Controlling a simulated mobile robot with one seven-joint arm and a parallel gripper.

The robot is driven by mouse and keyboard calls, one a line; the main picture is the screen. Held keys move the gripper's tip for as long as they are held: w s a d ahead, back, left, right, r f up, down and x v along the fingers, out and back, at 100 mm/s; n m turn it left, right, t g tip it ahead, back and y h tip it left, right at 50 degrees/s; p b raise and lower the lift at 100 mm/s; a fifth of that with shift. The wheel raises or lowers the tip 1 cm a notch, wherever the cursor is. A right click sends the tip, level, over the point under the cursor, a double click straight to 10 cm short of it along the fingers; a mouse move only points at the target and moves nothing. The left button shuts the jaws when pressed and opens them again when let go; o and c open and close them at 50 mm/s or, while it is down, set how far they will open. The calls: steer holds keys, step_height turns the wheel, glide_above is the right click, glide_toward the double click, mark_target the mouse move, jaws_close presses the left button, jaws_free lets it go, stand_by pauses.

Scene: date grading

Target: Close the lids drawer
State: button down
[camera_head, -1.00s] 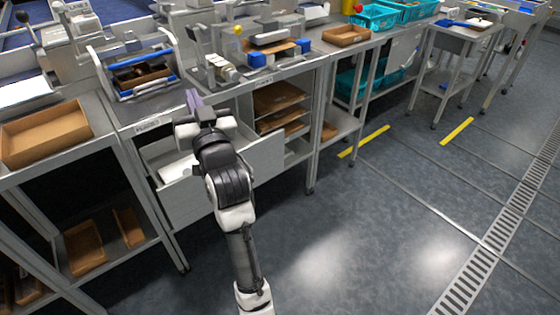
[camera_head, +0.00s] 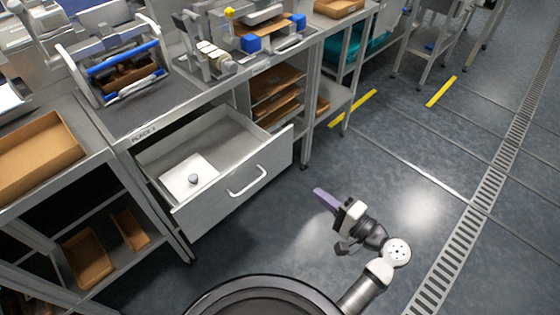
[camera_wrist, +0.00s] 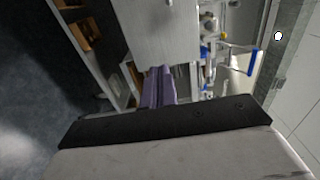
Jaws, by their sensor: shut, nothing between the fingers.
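The lids drawer (camera_head: 232,194) is pulled out from under the bench in the head view. Its grey front has a bar handle (camera_head: 248,181) facing the aisle. My gripper (camera_head: 318,193) is to the right of the drawer front, over the floor and apart from the handle. Its purple fingers are together and empty. The fingers (camera_wrist: 158,86) also show in the wrist view, pointing towards a pale grey panel (camera_wrist: 160,30); I cannot tell for sure whether that is the drawer front.
The bench top (camera_head: 180,103) above the drawer holds a rack with blue bars (camera_head: 122,68). Open shelves with brown trays (camera_head: 275,90) stand right of the drawer. A brown tray (camera_head: 35,150) sits on the left bench. The floor (camera_head: 430,160) on the right is clear.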

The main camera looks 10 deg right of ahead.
mark_target(230, 134)
steer(key=p+x, duration=0.3)
steer(key=x, duration=1)
steer(key=shift+w+a, duration=0.25)
steer(key=shift+w, duration=0.05)
steer(key=b+x, duration=0.4)
steer(key=x, duration=1.8)
steer(key=shift+w+a+f+b, duration=0.1)
steer(key=shift+w+b, duration=0.05)
steer(key=shift+b, duration=0.25)
steer(key=shift+w+a, duration=0.35)
steer(key=shift+w, duration=0.15)
steer(key=shift+w+r, duration=0.1)
steer(key=shift+r, duration=0.2)
steer(key=shift+a+r, duration=0.1)
steer(key=shift+a, duration=0.05)
